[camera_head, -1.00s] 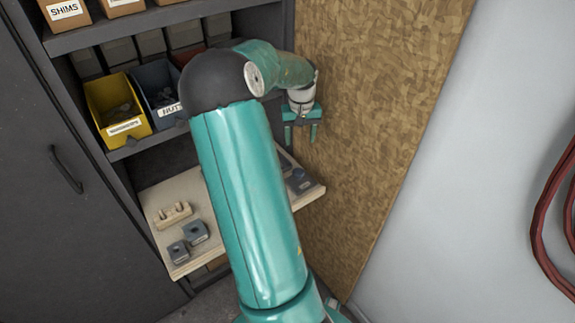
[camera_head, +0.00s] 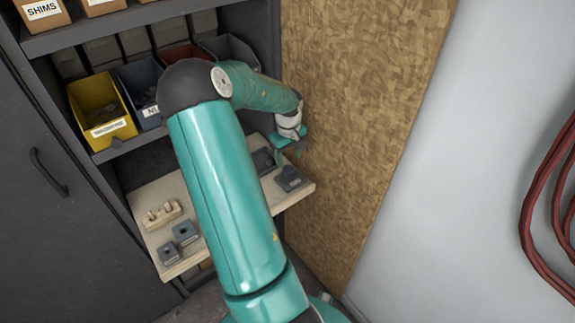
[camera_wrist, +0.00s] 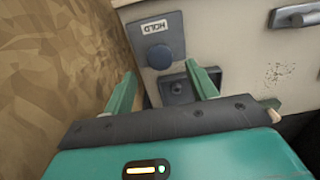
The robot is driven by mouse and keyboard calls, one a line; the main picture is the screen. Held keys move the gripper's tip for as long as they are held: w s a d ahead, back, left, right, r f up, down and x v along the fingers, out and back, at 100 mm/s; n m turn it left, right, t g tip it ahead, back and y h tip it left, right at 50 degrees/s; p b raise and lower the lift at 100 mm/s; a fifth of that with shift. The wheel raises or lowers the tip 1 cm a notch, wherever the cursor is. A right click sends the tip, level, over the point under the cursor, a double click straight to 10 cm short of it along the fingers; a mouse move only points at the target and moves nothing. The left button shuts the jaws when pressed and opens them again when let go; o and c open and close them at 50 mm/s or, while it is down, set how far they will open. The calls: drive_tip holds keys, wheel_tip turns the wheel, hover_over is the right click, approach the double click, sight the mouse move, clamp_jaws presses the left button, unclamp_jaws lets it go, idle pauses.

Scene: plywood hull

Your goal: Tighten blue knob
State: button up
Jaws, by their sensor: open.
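A round dark blue knob (camera_wrist: 158,57) sits on a dark grey plate (camera_wrist: 172,30) under a HOLD label in the wrist view. My gripper (camera_wrist: 160,70) is open, with its two green fingers apart. In that view one fingertip is left of the knob and the other is to its lower right. Nothing is between the fingers that I can see held, and I cannot tell whether they touch the knob. In the head view my gripper (camera_head: 289,148) hangs above the right end of the wooden board, by dark plates (camera_head: 290,178); the knob is not distinct there.
A second dark fixture (camera_wrist: 178,88) lies just below the knob's plate. A chipboard panel (camera_head: 355,120) stands close at the right. The board (camera_head: 155,235) also bears a wooden peg block (camera_head: 162,213) and grey blocks (camera_head: 180,240). A yellow bin (camera_head: 103,110) sits on the shelf above.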

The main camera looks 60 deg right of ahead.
sight(288, 169)
wheel_tip(288, 169, down, 5)
drive_tip(key=shift+r, duration=0.15)
drive_tip(key=c, duration=1)
drive_tip(key=shift+d+m, duration=0.1)
drive_tip(key=shift+m, duration=0.2)
